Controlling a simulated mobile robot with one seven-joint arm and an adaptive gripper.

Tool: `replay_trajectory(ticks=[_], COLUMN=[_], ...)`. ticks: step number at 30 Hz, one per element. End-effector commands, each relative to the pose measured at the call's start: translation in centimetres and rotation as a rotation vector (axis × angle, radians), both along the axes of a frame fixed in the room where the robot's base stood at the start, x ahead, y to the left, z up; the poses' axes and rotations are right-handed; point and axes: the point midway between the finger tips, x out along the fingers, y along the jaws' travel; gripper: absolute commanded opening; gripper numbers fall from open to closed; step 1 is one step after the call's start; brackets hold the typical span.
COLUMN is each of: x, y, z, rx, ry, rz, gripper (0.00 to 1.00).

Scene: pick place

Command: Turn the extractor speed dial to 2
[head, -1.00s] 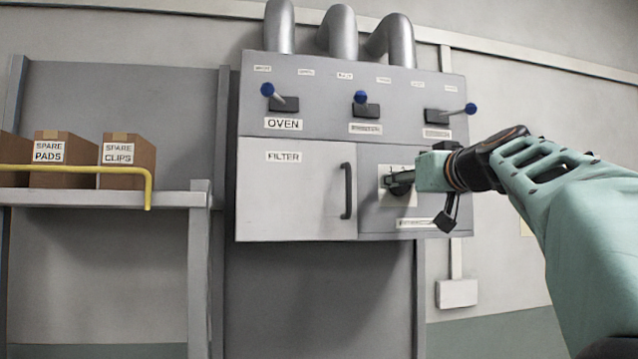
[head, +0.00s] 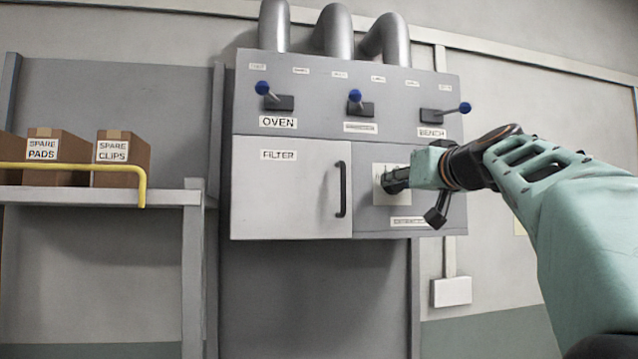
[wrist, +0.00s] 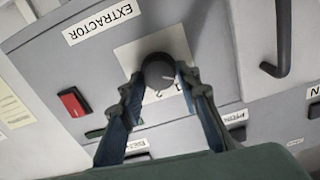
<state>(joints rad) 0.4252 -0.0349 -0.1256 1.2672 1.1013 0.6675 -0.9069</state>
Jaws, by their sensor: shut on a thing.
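The extractor speed dial (wrist: 157,70) is a round black knob on a pale plate (wrist: 122,57) in the wrist view. It carries a light mark, and small digits show on the plate below it, partly hidden by the fingers. Which digit the mark points at is hard to tell. My gripper (wrist: 160,82) is shut on the dial, one finger on each side. In the head view my gripper (head: 396,181) is at the pale plate (head: 379,172) on the panel's lower right and mostly hides the dial. The EXTRACTOR label (wrist: 101,23) sits beside the plate.
A red switch (wrist: 74,102) is left of the dial in the wrist view. The filter door handle (head: 341,189) stands out left of my gripper. Three blue-tipped levers, including the bench lever (head: 464,109), project above. A shelf (head: 100,195) with boxes is far left.

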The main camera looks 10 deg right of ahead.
Motion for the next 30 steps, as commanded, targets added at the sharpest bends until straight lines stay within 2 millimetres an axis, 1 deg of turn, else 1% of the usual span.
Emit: replay_trajectory(ticks=[8, 30], x=[0.01, -0.03], y=[-0.07, -0.33], z=[0.05, 0.12], rx=[0.22, 0.926], ry=[0.004, 0.027], rz=[0.0, 0.001], gripper=[0.06, 0.06])
